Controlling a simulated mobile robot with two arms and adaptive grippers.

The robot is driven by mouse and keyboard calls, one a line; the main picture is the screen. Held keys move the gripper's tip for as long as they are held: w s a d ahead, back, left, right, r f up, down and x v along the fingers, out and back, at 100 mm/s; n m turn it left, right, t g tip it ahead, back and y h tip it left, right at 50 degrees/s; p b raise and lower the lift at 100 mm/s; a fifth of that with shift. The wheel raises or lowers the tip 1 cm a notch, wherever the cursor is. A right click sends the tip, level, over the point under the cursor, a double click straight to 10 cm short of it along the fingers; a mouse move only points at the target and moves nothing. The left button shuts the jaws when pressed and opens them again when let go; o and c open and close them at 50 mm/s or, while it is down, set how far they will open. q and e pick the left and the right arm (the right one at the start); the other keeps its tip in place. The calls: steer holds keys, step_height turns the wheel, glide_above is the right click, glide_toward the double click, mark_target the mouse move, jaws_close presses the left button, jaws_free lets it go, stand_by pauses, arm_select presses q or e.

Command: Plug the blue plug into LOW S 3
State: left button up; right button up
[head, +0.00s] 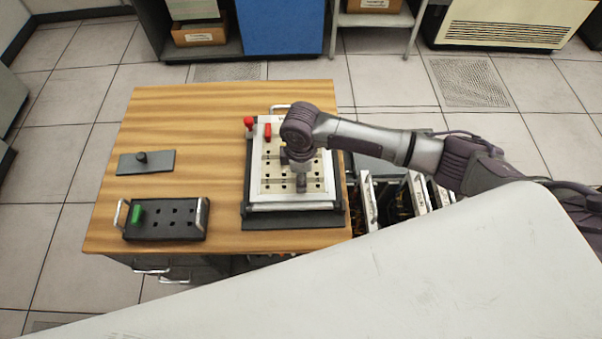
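A pale plugboard panel (262,186) with rows of dark sockets lies in a dark frame at the right of the wooden table. My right arm comes in from the right, and its gripper (301,183) points down over the panel's right half. The wrist hides most of the fingers, so I cannot tell whether they are open or hold anything. No blue plug is visible. The label LOW S 3 cannot be read at this size. A red plug (267,131) and a red knob (249,122) are at the panel's top left. My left gripper is out of view.
A black holder (188,232) with metal handles and a green plug (137,215) stands at the table's front left. A dark plate with a knob (146,161) lies behind it. The wooden table (190,110) is bare at the back left. A large pale surface covers the lower right.

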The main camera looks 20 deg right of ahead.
steer(key=o, duration=1)
steer(key=shift+f, duration=0.15)
step_height(320, 180, up, 12)
steer(key=shift+r, duration=0.1)
